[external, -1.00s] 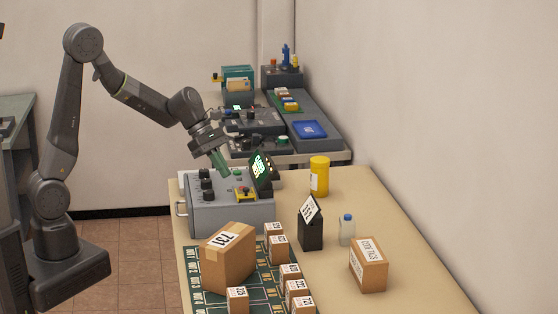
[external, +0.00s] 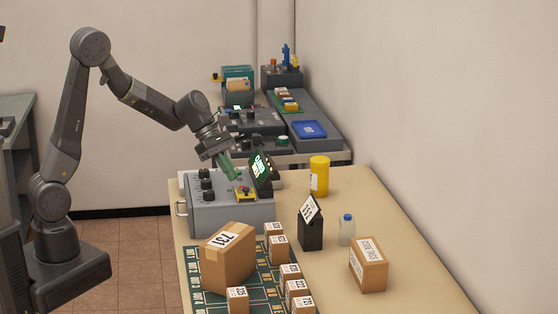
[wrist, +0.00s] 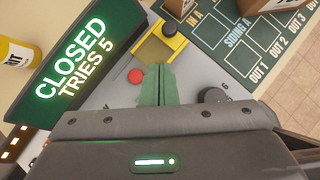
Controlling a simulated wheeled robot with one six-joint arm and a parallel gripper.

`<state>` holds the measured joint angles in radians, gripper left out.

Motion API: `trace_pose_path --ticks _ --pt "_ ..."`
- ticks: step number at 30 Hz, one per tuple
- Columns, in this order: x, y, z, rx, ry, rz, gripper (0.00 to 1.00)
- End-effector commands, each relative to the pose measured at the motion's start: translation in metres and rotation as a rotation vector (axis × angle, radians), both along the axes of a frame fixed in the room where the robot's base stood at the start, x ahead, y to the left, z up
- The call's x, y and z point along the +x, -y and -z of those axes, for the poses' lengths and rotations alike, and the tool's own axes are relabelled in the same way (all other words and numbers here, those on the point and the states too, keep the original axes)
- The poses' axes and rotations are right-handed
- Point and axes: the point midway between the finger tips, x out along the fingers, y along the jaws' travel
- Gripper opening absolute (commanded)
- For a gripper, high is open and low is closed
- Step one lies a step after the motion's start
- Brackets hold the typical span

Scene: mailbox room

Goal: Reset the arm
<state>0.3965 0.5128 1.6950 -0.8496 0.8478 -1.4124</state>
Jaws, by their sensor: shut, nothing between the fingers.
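My gripper (external: 233,173) is shut and empty, with its green fingers together just above the grey control box (external: 230,217). In the wrist view the closed fingertips (wrist: 158,70) point toward a yellow-framed switch (wrist: 160,45) and a red button (wrist: 135,76). Whether the fingertips touch the panel, I cannot tell. The lit screen (wrist: 82,62) on the box reads "CLOSED TRIES 5". My arm is bent and reaches over the table from the left.
On the table (external: 395,215) stand a large box (external: 228,262) marked 731, several small boxes, a black sign holder (external: 311,233), a clear bottle (external: 347,229), a brown box (external: 369,265) and a yellow bottle (external: 319,177). The right wall is close behind.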

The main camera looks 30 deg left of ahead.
Motion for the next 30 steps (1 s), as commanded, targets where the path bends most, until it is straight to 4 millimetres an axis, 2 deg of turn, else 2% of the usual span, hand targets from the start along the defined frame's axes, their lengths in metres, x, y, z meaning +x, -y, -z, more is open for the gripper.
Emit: trace_pose_path --ticks 1,3,7,23,30 --pt "0.011 0.000 0.010 0.001 -0.001 -0.002 0.00" --pt "0.021 -0.002 0.012 0.001 0.000 -0.003 0.00" --pt "0.019 -0.031 0.001 0.000 0.001 -0.006 0.00" --pt "0.018 -0.098 -0.083 0.001 0.003 -0.002 0.00" --pt "0.015 -0.088 -0.096 0.065 0.101 0.128 0.00"
